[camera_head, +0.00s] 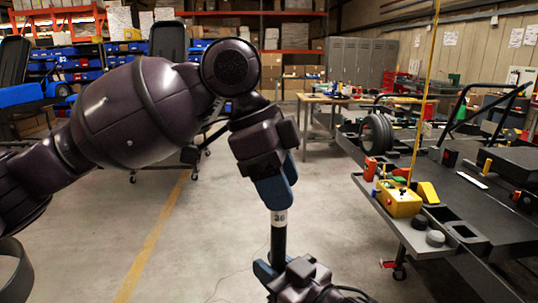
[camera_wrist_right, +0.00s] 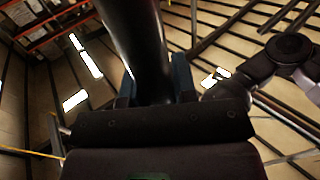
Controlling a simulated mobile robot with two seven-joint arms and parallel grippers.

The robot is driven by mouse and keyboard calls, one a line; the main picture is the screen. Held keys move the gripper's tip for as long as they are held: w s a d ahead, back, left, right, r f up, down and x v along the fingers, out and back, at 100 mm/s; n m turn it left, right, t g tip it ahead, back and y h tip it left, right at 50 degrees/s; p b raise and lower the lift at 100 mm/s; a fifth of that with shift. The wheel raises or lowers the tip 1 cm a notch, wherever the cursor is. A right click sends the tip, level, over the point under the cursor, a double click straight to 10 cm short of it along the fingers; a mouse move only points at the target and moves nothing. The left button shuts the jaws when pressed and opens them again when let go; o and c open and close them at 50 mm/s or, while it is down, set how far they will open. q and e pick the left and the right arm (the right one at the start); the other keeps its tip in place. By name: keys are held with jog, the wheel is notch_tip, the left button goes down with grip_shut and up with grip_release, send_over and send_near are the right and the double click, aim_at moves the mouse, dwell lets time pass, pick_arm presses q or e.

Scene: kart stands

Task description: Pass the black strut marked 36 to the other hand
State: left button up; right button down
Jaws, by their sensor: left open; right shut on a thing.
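The black strut (camera_head: 279,240) stands about upright in the head view, with a white band marked 36 near its top. My right gripper (camera_head: 279,265) is shut on its lower part. In the right wrist view the strut (camera_wrist_right: 138,45) rises from between the blue fingers of my right gripper (camera_wrist_right: 156,88). My left gripper (camera_head: 275,192) is open and points down at the strut's top end, just above the white band. Its blue fingers hide that end, and I cannot tell whether they touch it.
A dark kart stand (camera_head: 462,205) is at the right, with a yellow block (camera_head: 399,203), a wheel (camera_head: 375,134) and small parts on it. A workbench (camera_head: 326,99) and shelves stand behind. The floor (camera_head: 225,245) left of the strut is clear.

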pick_arm(q)
jog(key=shift+x, duration=1.25)
grip_shut()
pick_arm(e)
jog(key=c, duration=0.8)
grip_release()
jog(key=v, duration=0.7)
jog(key=shift+s+d+f+m+g+h, duration=0.5)
jog(key=shift+s+d+f+m+h, duration=0.6)
jog(key=shift+s+d+f+h, duration=3.05)
jog(key=shift+s+d+f+m+g+y, duration=0.45)
jog(key=shift+d+f+m, duration=1.3)
jog(key=shift+f, duration=5.2)
jog(key=shift+s+d+f+m+g+h, duration=0.5)
jog(key=shift+s+d+f+h, duration=1.8)
jog(key=shift+d+f, duration=2.45)
